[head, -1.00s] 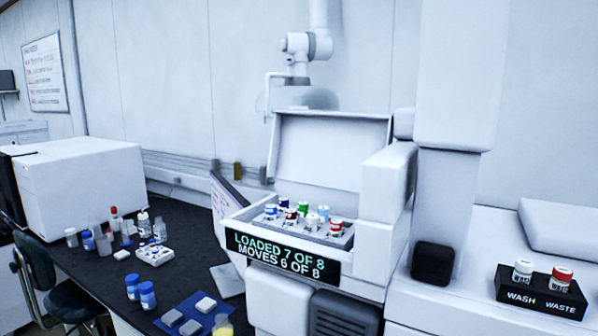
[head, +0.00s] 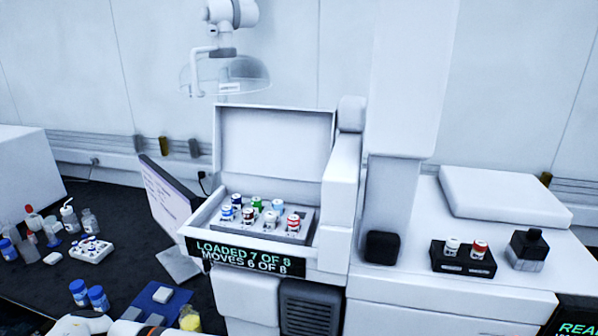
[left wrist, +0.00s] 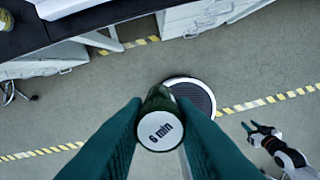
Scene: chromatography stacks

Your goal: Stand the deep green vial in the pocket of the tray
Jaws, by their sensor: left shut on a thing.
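In the left wrist view, my left gripper (left wrist: 160,128) is shut on the deep green vial (left wrist: 158,100). The vial's white cap, marked "6 min", faces the camera, and it is held above the floor. In the head view, the grey tray (head: 262,238) sits in the opened white machine with several capped vials standing in it. An empty pocket is too small to make out there. My right gripper (left wrist: 260,134) shows small in the left wrist view, empty, with its fingers apart. Neither gripper shows in the head view.
The machine's display (head: 245,256) reads "LOADED 7 OF 8, MOVES 6 OF 8". A monitor (head: 168,197) stands left of it. A black wash and waste block (head: 463,262) holds two vials at right. The bench at left holds bottles and a white rack (head: 91,250).

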